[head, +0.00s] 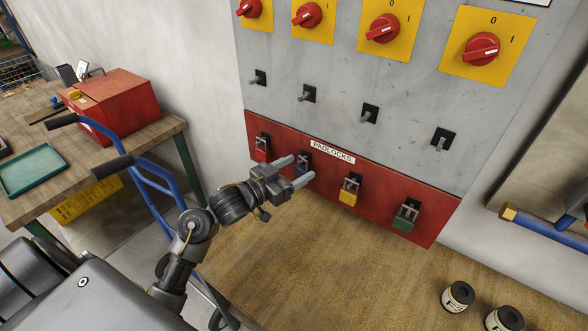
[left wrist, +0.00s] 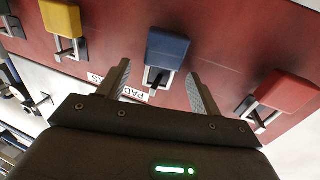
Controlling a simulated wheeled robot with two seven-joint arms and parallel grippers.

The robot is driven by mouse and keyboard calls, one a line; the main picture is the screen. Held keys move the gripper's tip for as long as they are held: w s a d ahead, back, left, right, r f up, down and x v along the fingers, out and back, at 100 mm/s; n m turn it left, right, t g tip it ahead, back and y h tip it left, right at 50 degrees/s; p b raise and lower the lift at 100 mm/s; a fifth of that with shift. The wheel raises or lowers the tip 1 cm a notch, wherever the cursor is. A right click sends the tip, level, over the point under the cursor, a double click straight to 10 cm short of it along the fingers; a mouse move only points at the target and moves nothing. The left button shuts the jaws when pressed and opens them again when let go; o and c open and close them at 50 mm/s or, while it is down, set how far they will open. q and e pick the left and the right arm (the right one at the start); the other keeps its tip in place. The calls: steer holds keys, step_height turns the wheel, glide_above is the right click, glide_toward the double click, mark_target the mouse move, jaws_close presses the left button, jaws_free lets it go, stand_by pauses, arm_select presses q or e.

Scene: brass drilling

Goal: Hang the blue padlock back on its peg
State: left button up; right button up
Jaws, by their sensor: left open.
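The blue padlock (head: 304,157) is on the red PADLOCKS strip (head: 330,180), in line with the other padlocks and partly hidden by my left gripper in the head view. In the left wrist view the blue padlock (left wrist: 167,47) shows its metal shackle at a dark peg, and it appears to hang there. My left gripper (head: 301,171) is open, its two fingers pointing toward the strip. In the left wrist view the fingers (left wrist: 159,75) stand apart on either side of the blue padlock's shackle, with no visible contact. My right gripper is not in view.
A red padlock (head: 262,148), a yellow padlock (head: 349,192) and a green padlock (head: 405,216) hang beside it. Empty pegs and red switches line the grey panel (head: 340,70) above. A wooden bench (head: 300,265) lies below. A blue hand truck (head: 150,180) stands left.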

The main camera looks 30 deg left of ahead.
arm_select(q)
steer(key=b+v, duration=0.2)
steer(key=v, duration=0.8)
steer(key=shift+s+a, duration=0.2)
steer(key=shift+s, duration=0.15)
